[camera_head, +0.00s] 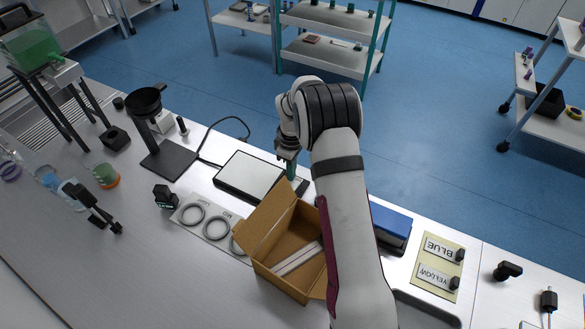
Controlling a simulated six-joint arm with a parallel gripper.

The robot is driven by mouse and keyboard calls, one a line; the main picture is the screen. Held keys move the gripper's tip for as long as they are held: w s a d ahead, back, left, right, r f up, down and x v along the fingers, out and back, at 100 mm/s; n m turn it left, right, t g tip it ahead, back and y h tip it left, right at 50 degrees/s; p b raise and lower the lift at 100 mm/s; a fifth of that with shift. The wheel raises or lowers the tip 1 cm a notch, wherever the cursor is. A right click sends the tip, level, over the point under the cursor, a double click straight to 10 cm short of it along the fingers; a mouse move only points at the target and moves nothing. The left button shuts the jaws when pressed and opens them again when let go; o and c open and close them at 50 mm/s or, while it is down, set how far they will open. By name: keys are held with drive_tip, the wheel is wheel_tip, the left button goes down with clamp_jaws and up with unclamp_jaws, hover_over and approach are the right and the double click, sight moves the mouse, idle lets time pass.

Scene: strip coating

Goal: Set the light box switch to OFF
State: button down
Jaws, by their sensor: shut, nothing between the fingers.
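The light box (246,174) is a flat slab with a pale top and dark sides, lying on the bench left of my arm. A black cable (209,133) lies beside its left end. I cannot make out its switch or the switch's setting; it may be hidden or too small. My gripper (291,174) points down over or just beside the box's right end. Its fingers are shut and empty, and partly hidden by my wrist. I cannot tell whether they touch the box.
An open cardboard box (262,247) with pale strips inside stands in front of the light box. A sheet with several grey rings (193,214) lies left of it. A blue box (391,226) and a label board (438,264) lie right of my arm. A black stand (170,158) is at left.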

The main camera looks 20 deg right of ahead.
wheel_tip(320, 180, up, 14)
drive_tip(key=w+d, duration=0.2)
drive_tip(key=shift+d+f, duration=0.15)
drive_tip(key=shift+w, duration=0.1)
idle(0.4)
drive_tip(key=s+a+r+m, duration=0.3)
drive_tip(key=s+r, duration=0.1)
drive_tip(key=s, duration=0.3)
drive_tip(key=s+a+r+m, duration=0.3)
drive_tip(key=s+r, duration=0.2)
drive_tip(key=s, duration=0.2)
drive_tip(key=s+a+f+m+y, duration=0.1)
drive_tip(key=s+m, duration=0.3)
drive_tip(key=s, duration=0.7)
drive_tip(key=s+a+f+m, duration=0.1)
drive_tip(key=s+a+m, duration=0.2)
drive_tip(key=s, duration=0.8)
drive_tip(key=shift+a+f+m+y, duration=0.25)
drive_tip(key=shift+a+m+y, duration=0.15)
drive_tip(key=shift+a, duration=0.1)
